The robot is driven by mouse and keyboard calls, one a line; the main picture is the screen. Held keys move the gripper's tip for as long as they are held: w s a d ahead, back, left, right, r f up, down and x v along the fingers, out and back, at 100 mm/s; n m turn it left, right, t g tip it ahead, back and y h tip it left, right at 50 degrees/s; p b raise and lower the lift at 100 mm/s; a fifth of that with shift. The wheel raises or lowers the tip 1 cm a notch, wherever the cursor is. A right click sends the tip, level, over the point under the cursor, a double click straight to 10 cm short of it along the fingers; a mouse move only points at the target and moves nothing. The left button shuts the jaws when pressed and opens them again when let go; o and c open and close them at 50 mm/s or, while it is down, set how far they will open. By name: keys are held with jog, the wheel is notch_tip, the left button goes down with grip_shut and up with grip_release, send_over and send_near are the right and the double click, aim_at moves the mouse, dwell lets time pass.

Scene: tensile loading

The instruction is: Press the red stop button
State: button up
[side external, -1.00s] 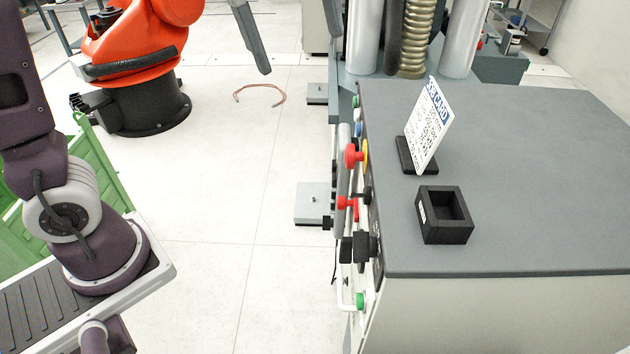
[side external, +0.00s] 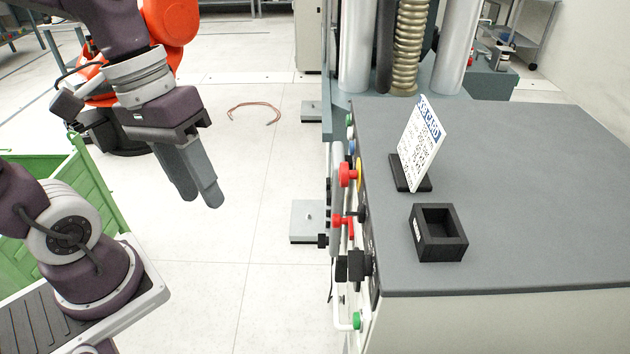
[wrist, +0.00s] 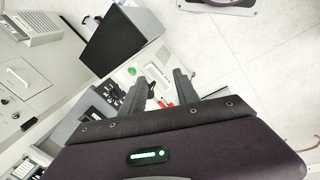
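The red stop button (side external: 347,174) is a round red knob with a yellow collar, on the control panel side of the grey-topped machine (side external: 530,200). My gripper (side external: 202,200) hangs in the air left of the panel in the side view, pointing down and well apart from the button. In the wrist view my gripper (wrist: 162,85) has its two dark fingers apart with nothing between them. A small red part (wrist: 165,104) shows past the fingers there; I cannot tell whether it is the button.
Below the button are another red part (side external: 345,225), black knobs (side external: 356,265) and a green button (side external: 357,320). A sign (side external: 420,145) and a black open box (side external: 438,235) stand on the machine top. A green bin (side external: 95,190) is at left. Floor between is clear.

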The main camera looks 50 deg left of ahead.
jog(key=w+n+h, duration=0.1)
jog(key=w+f+n+g+h, duration=0.1)
jog(key=w+d+f+n+g+h, duration=0.1)
jog(key=w+n+h, duration=0.1)
jog(key=shift+f, duration=0.1)
grip_shut()
jog(key=w+a+f+n+t+h, duration=0.6)
jog(key=w+a+f+n+t, duration=0.5)
jog(key=n, duration=0.7)
jog(key=w+a+t, duration=0.1)
jog(key=w+a, duration=0.1)
jog(key=a, duration=0.1)
jog(key=shift+w+a+f+n, duration=0.2)
jog(key=shift+w+a+n, duration=0.05)
jog(key=shift+n, duration=0.15)
jog(key=shift+d, duration=0.1)
